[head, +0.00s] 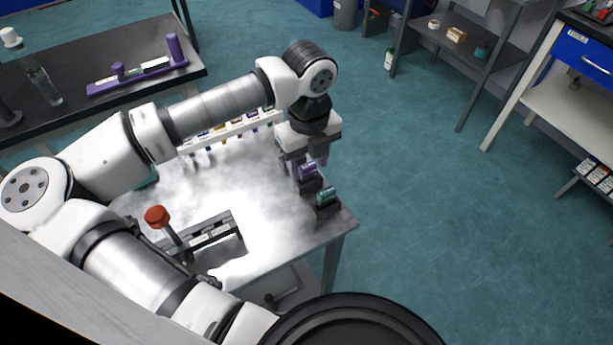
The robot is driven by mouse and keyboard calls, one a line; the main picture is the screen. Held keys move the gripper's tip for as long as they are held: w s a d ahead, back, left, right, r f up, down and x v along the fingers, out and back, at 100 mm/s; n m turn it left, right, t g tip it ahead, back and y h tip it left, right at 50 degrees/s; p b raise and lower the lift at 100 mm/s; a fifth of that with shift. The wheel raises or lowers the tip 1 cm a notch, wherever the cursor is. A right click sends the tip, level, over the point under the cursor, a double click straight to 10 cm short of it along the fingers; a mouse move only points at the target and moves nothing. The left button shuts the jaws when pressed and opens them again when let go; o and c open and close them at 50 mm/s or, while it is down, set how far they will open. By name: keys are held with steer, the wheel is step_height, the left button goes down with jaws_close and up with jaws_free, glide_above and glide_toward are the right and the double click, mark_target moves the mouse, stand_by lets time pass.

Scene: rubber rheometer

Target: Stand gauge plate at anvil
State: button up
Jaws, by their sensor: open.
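My gripper (303,168) points down over the right end of the steel-topped table (258,205), and its jaws are open. A purple piece (308,171) in a dark holder is right at the fingertips; I cannot tell whether they touch it. A similar teal piece (326,196) sits just in front, near the table's right corner. A dark fixture with a red knob (157,216) on a post and a long slotted block (212,231) stands at the table's front left. I cannot tell for sure which part is the gauge plate or the anvil.
A white rack (231,131) with several coloured pieces stands along the table's back edge, partly behind my arm. A dark bench (60,120) at the back left bears a purple instrument (140,76) and a clear cylinder (44,86). The table's middle is bare, with strong glare.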

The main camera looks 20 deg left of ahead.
mark_target(309, 165)
steer(key=shift+c, duration=0.4)
steer(key=c, duration=0.7)
steer(key=shift+r+p, duration=1.3)
steer(key=shift+r, duration=2.3)
